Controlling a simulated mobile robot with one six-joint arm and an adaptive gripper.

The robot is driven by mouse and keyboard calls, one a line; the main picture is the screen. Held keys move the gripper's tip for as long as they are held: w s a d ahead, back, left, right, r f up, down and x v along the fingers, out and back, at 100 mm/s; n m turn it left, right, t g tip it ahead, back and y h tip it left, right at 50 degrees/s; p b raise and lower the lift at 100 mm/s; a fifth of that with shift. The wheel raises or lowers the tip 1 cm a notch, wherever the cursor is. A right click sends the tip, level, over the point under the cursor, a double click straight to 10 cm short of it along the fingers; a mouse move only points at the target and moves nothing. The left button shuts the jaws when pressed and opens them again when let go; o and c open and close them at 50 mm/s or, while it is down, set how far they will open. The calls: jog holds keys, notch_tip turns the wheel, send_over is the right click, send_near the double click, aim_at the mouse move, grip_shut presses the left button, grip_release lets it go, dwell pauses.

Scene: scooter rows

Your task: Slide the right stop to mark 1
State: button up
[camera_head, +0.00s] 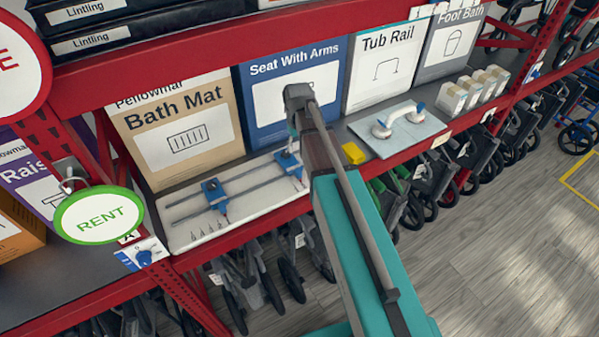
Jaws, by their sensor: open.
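A white board (184,237) on the shelf carries two grey rails with two blue stops on them. The right stop (288,160) is near the rails' right end, partly beside my arm. Small marks line the board's front strip, too small to read. The dark end of my arm, with my gripper (296,126), is just above and behind the right stop in the picture. Its fingers are hard to make out, and I cannot tell whether they touch the stop.
Boxes stand behind the board: Bath Mat (180,135), Seat With Arms (265,100) and Tub Rail (385,65). A yellow block (353,153) and a plate with a white handle (412,135) lie to the right.

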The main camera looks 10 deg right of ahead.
aim_at(298, 171)
jog(key=shift+f+b, duration=6.5)
jog(key=shift+f, duration=0.2)
grip_shut()
